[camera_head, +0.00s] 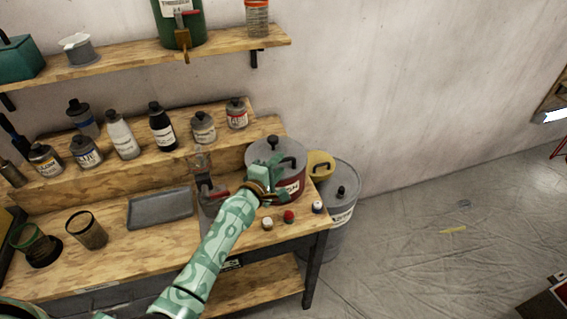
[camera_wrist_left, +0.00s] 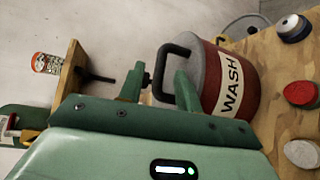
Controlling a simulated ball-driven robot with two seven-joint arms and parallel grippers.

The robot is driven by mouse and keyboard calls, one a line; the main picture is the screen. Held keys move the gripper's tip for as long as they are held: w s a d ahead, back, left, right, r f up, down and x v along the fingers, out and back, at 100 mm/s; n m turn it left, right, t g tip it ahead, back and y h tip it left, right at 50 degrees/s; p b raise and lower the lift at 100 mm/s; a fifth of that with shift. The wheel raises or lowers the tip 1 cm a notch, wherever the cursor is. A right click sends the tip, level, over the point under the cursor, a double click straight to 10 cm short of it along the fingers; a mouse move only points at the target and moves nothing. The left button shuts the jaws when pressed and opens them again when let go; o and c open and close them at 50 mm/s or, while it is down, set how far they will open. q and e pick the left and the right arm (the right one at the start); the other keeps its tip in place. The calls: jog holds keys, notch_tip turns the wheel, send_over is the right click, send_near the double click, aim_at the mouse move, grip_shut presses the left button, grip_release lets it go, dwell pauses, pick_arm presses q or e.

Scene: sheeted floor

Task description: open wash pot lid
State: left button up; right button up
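The wash pot (camera_head: 293,187) is a red pot on the right end of the workbench. Its grey lid (camera_head: 262,150) is on, with a black loop handle (camera_head: 289,161) on top. My left gripper (camera_head: 272,172) is over the near left side of the pot and hides part of it. In the left wrist view, the gripper (camera_wrist_left: 158,80) has its fingers apart. The black handle (camera_wrist_left: 166,68) shows between and beyond the fingertips, partly behind the right finger; contact cannot be told. The WASH label (camera_wrist_left: 231,86) faces right. My right gripper is not in view.
Several small paint pots, one of them red (camera_head: 289,216), stand in front of the pot. A metal drum (camera_head: 343,213) and a yellowish container (camera_head: 321,163) are to its right. A grey tray (camera_head: 160,208) and bottles occupy the bench's left. The floor at right is mostly clear.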

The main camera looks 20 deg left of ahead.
aim_at(283, 160)
pick_arm(q)
jog(key=b+x, duration=0.1)
jog(key=x, duration=0.2)
jog(key=shift+w+f, duration=0.1)
jog(key=shift+w, duration=0.25)
jog(key=shift+c, duration=0.3)
